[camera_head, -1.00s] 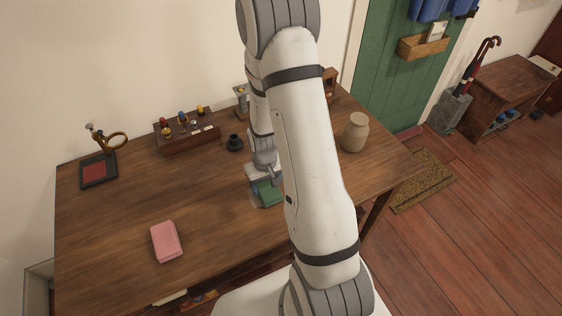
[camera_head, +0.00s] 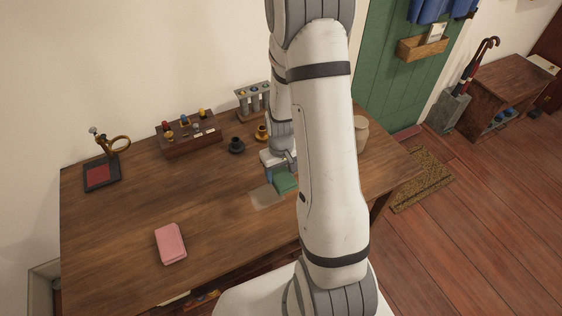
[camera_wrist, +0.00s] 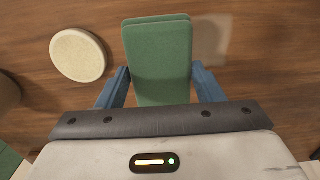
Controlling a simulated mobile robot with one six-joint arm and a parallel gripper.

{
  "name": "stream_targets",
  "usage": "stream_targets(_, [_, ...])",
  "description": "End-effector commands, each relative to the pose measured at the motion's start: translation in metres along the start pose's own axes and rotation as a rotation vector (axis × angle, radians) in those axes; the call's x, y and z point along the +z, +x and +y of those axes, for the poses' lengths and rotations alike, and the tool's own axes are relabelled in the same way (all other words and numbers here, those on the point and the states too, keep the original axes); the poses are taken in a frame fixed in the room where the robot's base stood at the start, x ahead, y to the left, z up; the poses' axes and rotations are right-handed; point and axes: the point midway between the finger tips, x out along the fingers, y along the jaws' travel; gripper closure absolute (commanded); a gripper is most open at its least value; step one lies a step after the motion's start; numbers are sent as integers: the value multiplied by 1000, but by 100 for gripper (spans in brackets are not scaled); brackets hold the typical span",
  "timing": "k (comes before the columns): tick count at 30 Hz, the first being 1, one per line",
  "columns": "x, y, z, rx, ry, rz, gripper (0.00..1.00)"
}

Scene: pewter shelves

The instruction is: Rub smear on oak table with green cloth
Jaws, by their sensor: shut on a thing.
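The green cloth (camera_head: 286,182) is a folded pad held in my gripper (camera_head: 280,172), at or just above the oak table (camera_head: 215,215). In the wrist view, the cloth (camera_wrist: 160,62) sits between the two blue fingers of my gripper (camera_wrist: 160,88), which are shut on it. The smear (camera_head: 267,197) is a pale, greyish translucent patch on the table, just left of and in front of the cloth. It also shows in the wrist view (camera_wrist: 212,40) beside the cloth's right edge; part of it may be under the cloth. My arm hides the table right of the gripper.
A pink folded cloth (camera_head: 170,244) lies at the front left. A dark cup (camera_head: 236,145), an ochre cup (camera_head: 262,132) and a wooden rack (camera_head: 190,138) stand behind. A beige jar (camera_head: 361,133) is partly hidden at right. A pale round disc (camera_wrist: 78,55) lies near the cloth.

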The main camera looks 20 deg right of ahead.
Motion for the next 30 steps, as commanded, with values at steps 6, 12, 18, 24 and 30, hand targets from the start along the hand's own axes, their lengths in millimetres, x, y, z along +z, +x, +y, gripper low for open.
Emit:
stream_targets(6, [0,-23,-1,0,-2,1,64])
stream_targets(12, [0,-28,-1,0,-3,0,64])
stream_targets(18, [0,-28,-1,0,-3,0,64])
stream_targets(24, [0,-28,-2,0,-4,0,64])
stream_targets(30, [-18,-28,-14,0,5,3,64])
